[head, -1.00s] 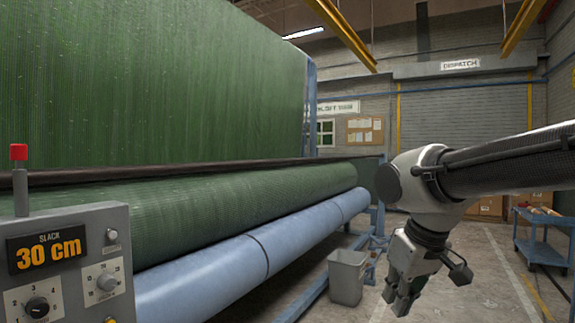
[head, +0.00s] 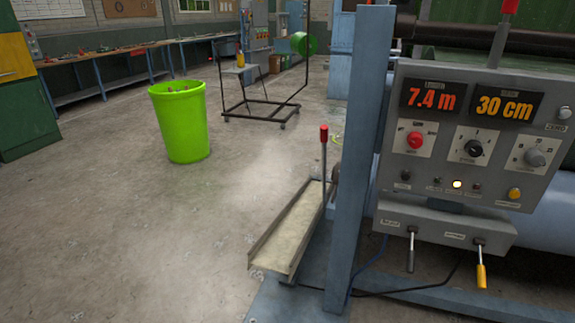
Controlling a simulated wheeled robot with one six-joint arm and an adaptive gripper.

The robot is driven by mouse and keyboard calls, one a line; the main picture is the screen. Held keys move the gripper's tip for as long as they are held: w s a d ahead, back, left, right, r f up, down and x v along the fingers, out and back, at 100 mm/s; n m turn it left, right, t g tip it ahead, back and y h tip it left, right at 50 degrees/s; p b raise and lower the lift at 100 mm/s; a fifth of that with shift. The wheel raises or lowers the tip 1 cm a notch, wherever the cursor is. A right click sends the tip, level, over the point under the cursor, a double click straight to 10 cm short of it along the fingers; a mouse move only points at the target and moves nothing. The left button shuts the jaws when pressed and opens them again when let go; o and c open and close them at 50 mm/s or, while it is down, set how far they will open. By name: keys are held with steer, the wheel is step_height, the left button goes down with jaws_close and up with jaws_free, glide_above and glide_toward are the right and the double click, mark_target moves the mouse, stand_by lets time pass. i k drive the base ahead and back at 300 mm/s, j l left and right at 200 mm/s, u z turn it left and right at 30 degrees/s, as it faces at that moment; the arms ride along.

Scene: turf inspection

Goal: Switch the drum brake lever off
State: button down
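Two short levers hang down below the grey control panel (head: 462,140) at the right: one with a dark grip (head: 411,252) and one with a yellow grip (head: 481,275). Each has a small label above it, too small to read surely, so I cannot tell which is the drum brake lever. A red-topped upright lever (head: 324,150) stands beside the blue post, at the end of a low tray. Another red-knobbed lever (head: 503,30) rises behind the panel's top. My gripper is not in view.
The panel's displays read 7.4 m and 30 cm. A blue post (head: 358,160) and a low sloping tray (head: 290,232) stand left of it. A bright green bin (head: 180,120), a black wheeled frame (head: 262,112) and a long workbench (head: 130,62) are farther back.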

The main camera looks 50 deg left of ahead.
mark_target(325, 129)
steer(key=u, duration=1.55)
steer(key=i+j, duration=0.1)
steer(key=i, duration=0.35)
steer(key=i+j, duration=0.1)
steer(key=i, duration=0.35)
